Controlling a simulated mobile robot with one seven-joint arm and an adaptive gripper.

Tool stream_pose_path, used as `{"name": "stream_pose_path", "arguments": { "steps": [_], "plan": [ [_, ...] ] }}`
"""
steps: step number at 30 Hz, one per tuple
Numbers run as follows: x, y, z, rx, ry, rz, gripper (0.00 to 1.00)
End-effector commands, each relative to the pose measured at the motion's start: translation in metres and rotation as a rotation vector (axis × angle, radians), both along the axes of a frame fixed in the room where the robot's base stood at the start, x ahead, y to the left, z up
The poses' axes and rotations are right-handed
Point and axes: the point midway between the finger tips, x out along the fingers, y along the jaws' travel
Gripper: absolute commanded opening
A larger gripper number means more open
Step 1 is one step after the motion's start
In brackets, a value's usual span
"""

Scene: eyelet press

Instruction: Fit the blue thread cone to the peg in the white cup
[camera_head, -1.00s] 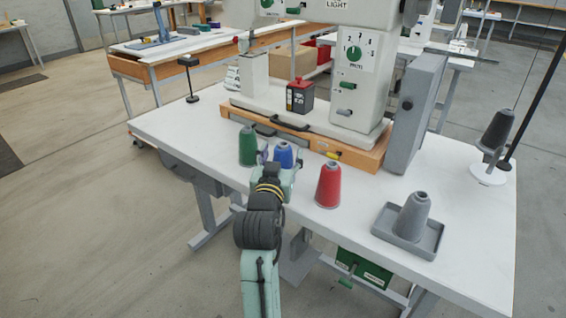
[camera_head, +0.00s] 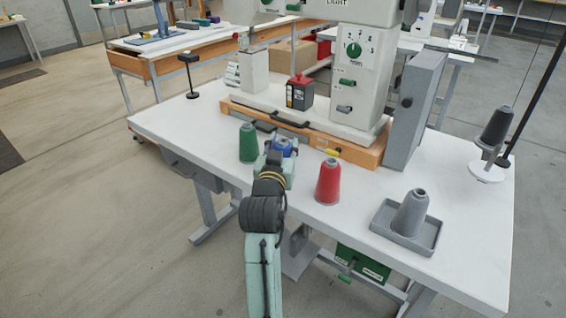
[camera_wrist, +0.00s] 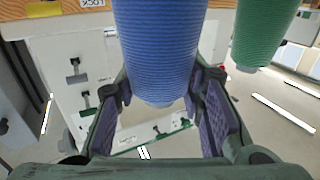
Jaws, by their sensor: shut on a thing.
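The blue thread cone (camera_head: 285,142) is between the fingers of my gripper (camera_head: 280,149), partly hidden by it in the head view. In the wrist view the blue cone (camera_wrist: 158,45) fills the middle, between the two purple-padded fingers, and my gripper (camera_wrist: 165,92) is shut on it. I cannot tell whether its base touches the table. A round white holder (camera_head: 487,173) stands at the table's right side, with a dark grey cone (camera_head: 496,128) tilted above it. I cannot make out a bare peg there.
A green cone (camera_head: 248,143) stands close left of my gripper; it also shows in the wrist view (camera_wrist: 262,30). A red cone (camera_head: 328,182) stands to the right. A grey cone (camera_head: 411,213) sits in a grey tray (camera_head: 432,240). The eyelet press (camera_head: 357,100) stands behind.

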Motion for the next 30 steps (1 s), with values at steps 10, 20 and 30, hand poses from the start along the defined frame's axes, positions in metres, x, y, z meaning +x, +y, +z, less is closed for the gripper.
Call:
{"name": "stream_pose_path", "arguments": {
  "steps": [10, 20, 30],
  "plan": [
    [0.0, 0.0, 0.0, 0.0, 0.001, -0.001, 0.02],
    [0.0, 0.0, 0.0, 0.0, -0.001, -0.001, 0.0],
    [0.003, -0.001, 0.011, 0.001, -0.001, -0.001, 0.0]
  ]
}}
